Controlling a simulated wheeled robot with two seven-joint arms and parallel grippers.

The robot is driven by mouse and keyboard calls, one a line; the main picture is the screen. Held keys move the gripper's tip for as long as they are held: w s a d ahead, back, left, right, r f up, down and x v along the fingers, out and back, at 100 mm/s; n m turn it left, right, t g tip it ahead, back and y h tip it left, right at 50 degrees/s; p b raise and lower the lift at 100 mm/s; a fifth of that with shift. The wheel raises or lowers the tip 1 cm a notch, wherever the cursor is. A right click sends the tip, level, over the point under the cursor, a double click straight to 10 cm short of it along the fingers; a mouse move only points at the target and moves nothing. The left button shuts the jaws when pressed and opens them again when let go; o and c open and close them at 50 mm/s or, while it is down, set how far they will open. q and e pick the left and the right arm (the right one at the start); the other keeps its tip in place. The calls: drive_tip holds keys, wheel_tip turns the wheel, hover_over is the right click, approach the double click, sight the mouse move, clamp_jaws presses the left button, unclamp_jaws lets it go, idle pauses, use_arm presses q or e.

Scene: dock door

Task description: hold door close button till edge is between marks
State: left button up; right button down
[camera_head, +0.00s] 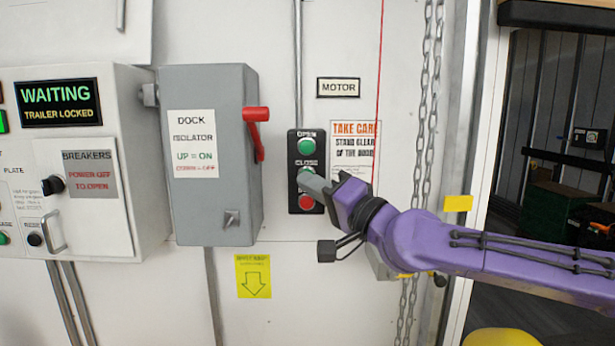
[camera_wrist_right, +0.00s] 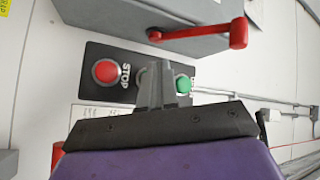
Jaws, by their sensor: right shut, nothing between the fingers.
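The button panel (camera_head: 293,190) is a black upright plate on the white wall. It has a green OPEN button (camera_head: 306,146) at the top, a CLOSE label below it and a red button (camera_head: 306,202) at the bottom. My right gripper (camera_head: 312,182) is shut and empty, its fingertips over the CLOSE button's place, largely hiding that button. In the wrist view the fingers (camera_wrist_right: 157,84) lie between the red STOP button (camera_wrist_right: 106,72) and the green button (camera_wrist_right: 183,84). Whether they touch is unclear. A yellow mark (camera_head: 458,203) sits on the door frame. My left gripper is out of view.
A grey isolator box (camera_head: 210,215) with a red lever (camera_head: 256,130) stands left of the panel. Chains (camera_head: 425,110) hang to the right. The doorway opens at far right, with a dark horizontal bar (camera_head: 556,15) across its top. A display reads WAITING, TRAILER LOCKED.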

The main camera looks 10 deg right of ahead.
drive_tip(key=s, duration=0.2)
drive_tip(key=s+a, duration=0.1)
drive_tip(key=s, duration=0.1)
drive_tip(key=shift+s, duration=0.4)
